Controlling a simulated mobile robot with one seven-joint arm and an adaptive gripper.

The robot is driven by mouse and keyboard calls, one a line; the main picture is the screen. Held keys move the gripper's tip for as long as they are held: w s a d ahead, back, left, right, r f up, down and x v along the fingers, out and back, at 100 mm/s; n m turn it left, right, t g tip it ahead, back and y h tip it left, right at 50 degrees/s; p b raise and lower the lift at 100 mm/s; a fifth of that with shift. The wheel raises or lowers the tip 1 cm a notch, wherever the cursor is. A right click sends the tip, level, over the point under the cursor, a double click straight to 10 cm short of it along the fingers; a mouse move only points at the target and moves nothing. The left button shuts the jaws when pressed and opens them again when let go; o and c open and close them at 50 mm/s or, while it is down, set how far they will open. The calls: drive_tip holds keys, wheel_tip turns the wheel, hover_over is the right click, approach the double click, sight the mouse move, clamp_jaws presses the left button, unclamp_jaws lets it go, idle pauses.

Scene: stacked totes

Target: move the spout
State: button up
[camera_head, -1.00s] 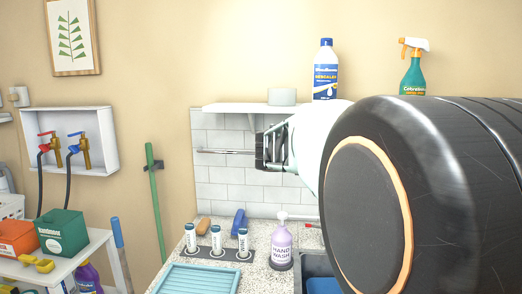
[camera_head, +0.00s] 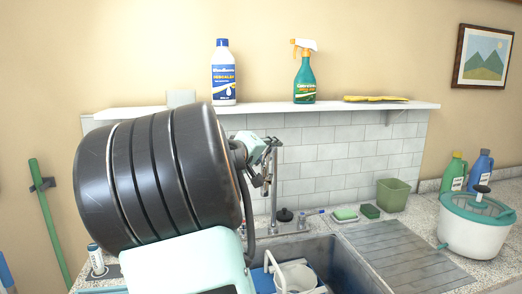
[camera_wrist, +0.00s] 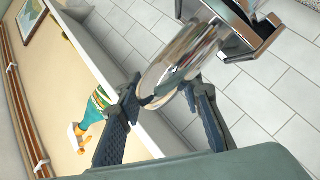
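The chrome spout (camera_wrist: 185,62) belongs to the tap at the sink; its upright pipe (camera_head: 274,190) shows in the head view behind my arm. In the wrist view, the spout's rounded, shiny body lies at and between the tips of my gripper (camera_wrist: 163,97). The two dark fingers stand apart, one on each side of it. The spout looks very close to the left fingertip; I cannot tell whether it touches. In the head view, my gripper (camera_head: 266,165) is at the top of the tap, and my dark arm link hides part of the area to the left.
A white shelf (camera_head: 350,107) above the tap holds a blue-and-white bottle (camera_head: 224,75) and a green spray bottle (camera_head: 304,78). The sink (camera_head: 345,262) below holds a white container (camera_head: 295,277). A green cup (camera_head: 392,195) stands right. The ridged drainboard (camera_head: 395,250) is clear.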

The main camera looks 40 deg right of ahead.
drive_tip(key=shift+c, duration=0.6)
clamp_jaws()
